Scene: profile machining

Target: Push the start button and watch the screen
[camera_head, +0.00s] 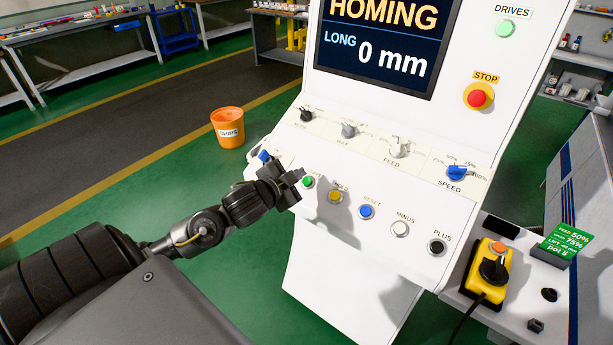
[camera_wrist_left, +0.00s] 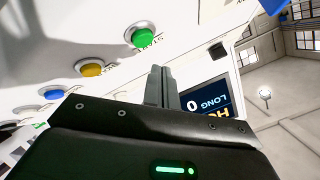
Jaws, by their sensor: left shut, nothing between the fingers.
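The green start button (camera_head: 308,182) is at the left end of the lower button row on the white control panel (camera_head: 290,230). My left gripper (camera_head: 300,178) is shut and empty, with its tips close beside the green button. The left wrist view shows the green button (camera_wrist_left: 142,36) just beyond and left of the shut fingers (camera_wrist_left: 160,75). I cannot tell whether they touch it. The screen (camera_head: 385,45) reads HOMING, LONG 0 mm. It shows upside down in the left wrist view (camera_wrist_left: 208,100). My right gripper is not in view.
Yellow (camera_head: 335,195), blue (camera_head: 366,211), white and black buttons continue the row to the right. Knobs, including a blue speed knob (camera_head: 457,173), sit above. A red stop button (camera_head: 478,97) is at upper right. A yellow pendant (camera_head: 488,272) lies lower right. An orange bin (camera_head: 228,128) stands behind.

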